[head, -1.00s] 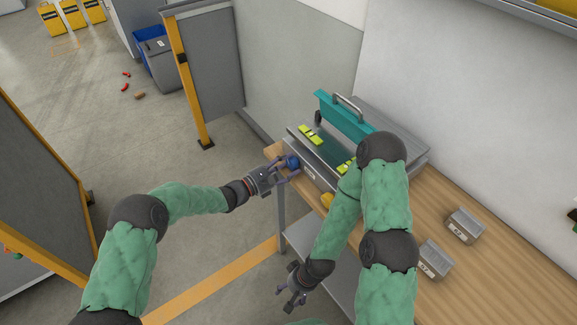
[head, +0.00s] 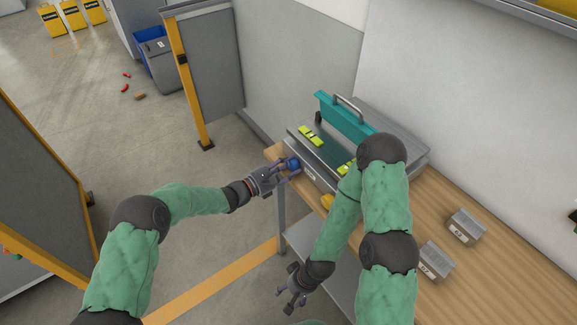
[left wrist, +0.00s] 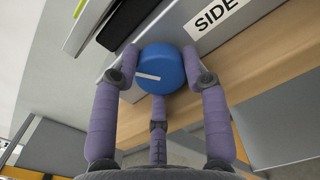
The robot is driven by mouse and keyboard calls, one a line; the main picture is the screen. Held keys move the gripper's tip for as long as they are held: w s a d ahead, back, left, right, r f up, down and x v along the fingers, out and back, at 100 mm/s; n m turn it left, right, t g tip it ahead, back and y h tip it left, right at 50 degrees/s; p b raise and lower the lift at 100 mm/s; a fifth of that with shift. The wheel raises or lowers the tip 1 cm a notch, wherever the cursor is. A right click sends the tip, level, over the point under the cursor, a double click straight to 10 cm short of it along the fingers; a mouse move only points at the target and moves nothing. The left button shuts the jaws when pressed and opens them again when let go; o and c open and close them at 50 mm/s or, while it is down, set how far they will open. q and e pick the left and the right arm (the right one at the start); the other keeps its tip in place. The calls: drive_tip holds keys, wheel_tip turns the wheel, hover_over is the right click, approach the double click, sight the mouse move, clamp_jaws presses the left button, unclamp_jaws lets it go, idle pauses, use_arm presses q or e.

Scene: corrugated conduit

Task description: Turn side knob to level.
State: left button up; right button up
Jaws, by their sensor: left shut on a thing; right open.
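The blue side knob (left wrist: 162,68) sits on the front face of the grey machine, just left of a white label (left wrist: 215,22) reading "SIDE". A white line on the knob is slightly tilted in the left wrist view. In the head view the knob (head: 293,164) is at the machine's left end. My left gripper (head: 284,168) is shut on the knob, its purple fingers around it in the left wrist view (left wrist: 160,75). Two yellow-green levels (head: 311,135) (head: 346,166) lie on the machine's top. My right gripper (head: 290,294) is open and empty, low beside the bench.
The machine has a teal cover (head: 345,117) with a handle. It stands on a wooden bench (head: 470,275) against the wall. Two small grey blocks (head: 466,226) (head: 434,261) with labels lie on the bench at right.

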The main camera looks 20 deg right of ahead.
use_arm(q)
drive_tip(key=shift+r+m, duration=0.3)
drive_tip(key=m+b, duration=0.3)
drive_tip(key=shift+m+b, duration=0.3)
drive_tip(key=shift+b, duration=0.05)
drive_tip(key=shift+d+m+b, duration=0.1)
drive_tip(key=shift+m+b, duration=0.65)
drive_tip(key=shift+m, duration=0.05)
drive_tip(key=o, duration=0.9)
drive_tip(key=shift+s, duration=0.15)
drive_tip(key=shift+f, duration=0.1)
